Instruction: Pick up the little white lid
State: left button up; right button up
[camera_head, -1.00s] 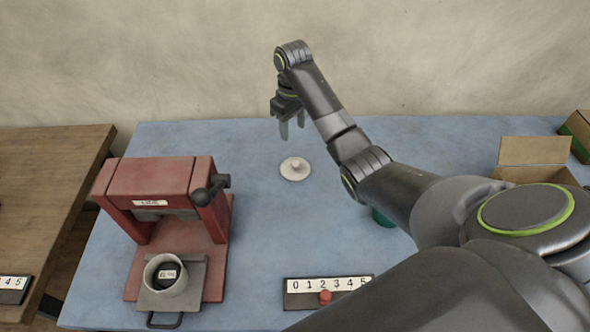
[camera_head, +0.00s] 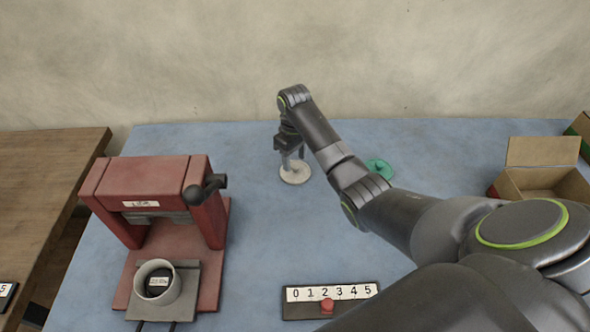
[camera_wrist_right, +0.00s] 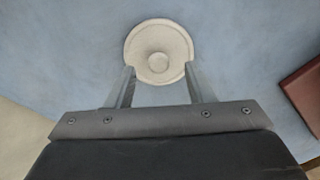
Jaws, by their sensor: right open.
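The little white lid (camera_head: 295,174) is a round disc with a small knob. It lies flat on the blue table top. In the right wrist view the lid (camera_wrist_right: 158,40) is at the top middle, with its knob just beyond the fingertips. My right gripper (camera_head: 291,163) points down at the lid. Its open fingers (camera_wrist_right: 158,72) reach the lid's near edge on both sides, with nothing clamped between them. I cannot tell whether they touch it. My left gripper is not in view.
A red press (camera_head: 150,190) with a white cup (camera_head: 157,283) stands at the left. A numbered strip (camera_head: 331,300) with a red knob lies at the front. A green object (camera_head: 379,169) and an open cardboard box (camera_head: 541,183) are to the right. Blue table (camera_head: 250,240) between is clear.

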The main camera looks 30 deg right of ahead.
aim_at(295, 166)
jog(key=shift+d+f, duration=0.1)
jog(key=shift+f, duration=1.45)
jog(key=shift+c, duration=0.5)
grip_shut()
jog(key=shift+r, duration=0.15)
